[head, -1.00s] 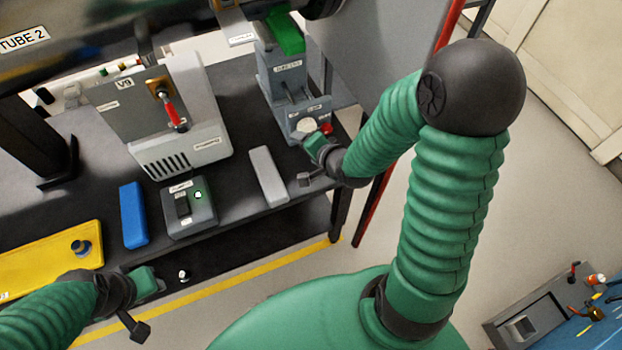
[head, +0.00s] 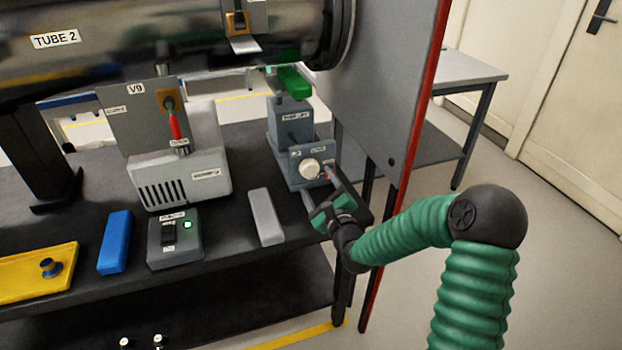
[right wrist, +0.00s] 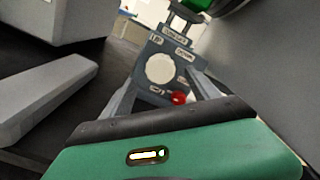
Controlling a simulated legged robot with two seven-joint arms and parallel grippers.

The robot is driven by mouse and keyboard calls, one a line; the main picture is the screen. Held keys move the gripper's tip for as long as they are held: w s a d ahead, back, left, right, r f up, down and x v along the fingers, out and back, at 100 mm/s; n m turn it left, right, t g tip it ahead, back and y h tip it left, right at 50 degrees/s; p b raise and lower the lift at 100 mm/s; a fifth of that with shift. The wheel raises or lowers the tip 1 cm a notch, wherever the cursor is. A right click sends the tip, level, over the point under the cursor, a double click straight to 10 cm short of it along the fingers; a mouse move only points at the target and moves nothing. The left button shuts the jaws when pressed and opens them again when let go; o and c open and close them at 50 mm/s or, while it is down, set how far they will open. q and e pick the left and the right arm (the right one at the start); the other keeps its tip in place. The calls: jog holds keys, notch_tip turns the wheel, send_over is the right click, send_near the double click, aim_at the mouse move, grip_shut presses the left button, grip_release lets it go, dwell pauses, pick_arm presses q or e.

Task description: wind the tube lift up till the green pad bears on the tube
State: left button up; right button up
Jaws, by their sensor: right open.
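The grey tube lift (head: 290,120) stands at the right end of the black bench. Its green pad (head: 295,80) is on top, under the right end of the steel tube (head: 190,35); I cannot tell whether they touch. A round white knob (head: 310,168) is on the lift's front face; the knob also shows in the right wrist view (right wrist: 160,69). My right gripper (head: 327,184) is open just in front of the knob, empty, its fingers apart and pointing at the lift. A red button (right wrist: 178,98) sits below right of the knob. My left gripper is out of view.
A grey upright panel (head: 385,90) with a red edge stands close right of the lift. A grey bar (head: 265,217) lies on the bench left of my right gripper. A grey box with a red handle (head: 175,125), a switch box (head: 175,238) and a blue block (head: 115,242) are further left.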

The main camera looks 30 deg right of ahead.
aim_at(311, 172)
jog(key=b+x, duration=0.1)
jog(key=x, duration=0.4)
jog(key=shift+w+f, duration=0.1)
jog(key=shift+w, duration=0.05)
jog(key=shift+w+d, duration=0.2)
jog(key=shift+w, duration=0.15)
jog(key=shift+a, duration=0.1)
jog(key=c, duration=1.3)
jog(key=shift+c, duration=0.2)
